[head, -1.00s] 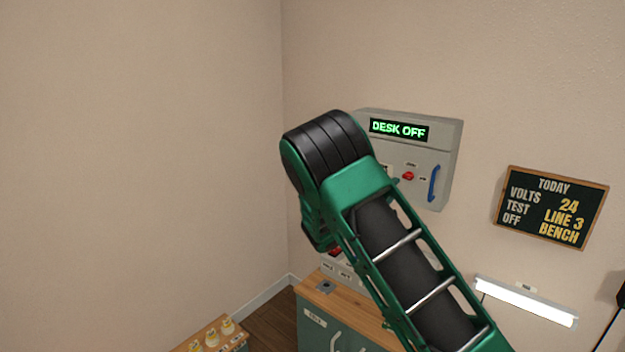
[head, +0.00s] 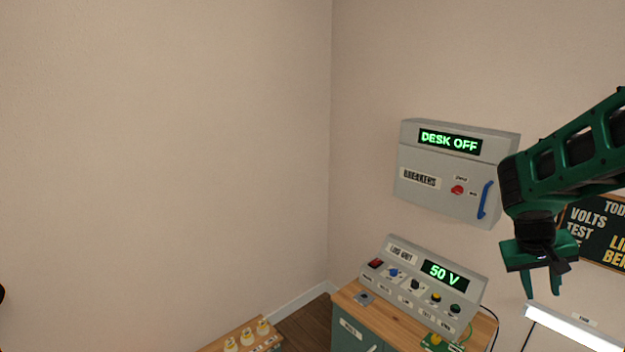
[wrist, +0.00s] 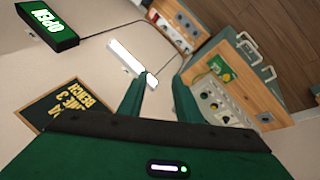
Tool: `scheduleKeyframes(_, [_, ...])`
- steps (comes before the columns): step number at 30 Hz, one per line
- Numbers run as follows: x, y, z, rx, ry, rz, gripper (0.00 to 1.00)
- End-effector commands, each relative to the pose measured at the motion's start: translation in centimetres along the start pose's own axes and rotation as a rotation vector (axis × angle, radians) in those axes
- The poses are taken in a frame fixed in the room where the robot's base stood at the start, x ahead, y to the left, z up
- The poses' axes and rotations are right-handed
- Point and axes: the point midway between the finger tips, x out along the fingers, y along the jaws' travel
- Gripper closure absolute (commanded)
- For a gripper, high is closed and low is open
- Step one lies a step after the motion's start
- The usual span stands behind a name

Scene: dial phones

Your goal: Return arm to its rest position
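My green arm (head: 575,158) reaches in from the right edge in the head view and bends down at a black joint. My gripper (head: 541,284) hangs below it with its two green fingers pointing down and apart. Nothing is between them. In the wrist view the fingers (wrist: 157,98) are also spread, with the wall, the lamp and a bench beyond them. The gripper is in front of the wall, right of the breaker box and above the white lamp. It appears to touch nothing.
The grey breaker box (head: 450,208) reads DESK OFF. A line unit (head: 403,295) showing 50 V stands on a wooden-topped cabinet (head: 352,296). A lit lamp (head: 565,328) and a chalkboard (head: 603,235) are at right. An OPEN sign (wrist: 45,22) shows in the wrist view. The left wall is bare.

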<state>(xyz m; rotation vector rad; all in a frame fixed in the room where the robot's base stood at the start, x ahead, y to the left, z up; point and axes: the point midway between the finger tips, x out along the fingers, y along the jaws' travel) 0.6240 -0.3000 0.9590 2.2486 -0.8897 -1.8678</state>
Motion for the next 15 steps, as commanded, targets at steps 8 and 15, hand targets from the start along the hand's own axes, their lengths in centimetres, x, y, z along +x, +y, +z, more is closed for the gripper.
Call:
scheduleKeyframes(8, [-3.9,-0.2,10.4,0.127,-0.153,-0.226,0.69])
scheduleKeyframes(15, [-7.5,-1.5,18.5,0.176,-0.26,-0.364,0.69])
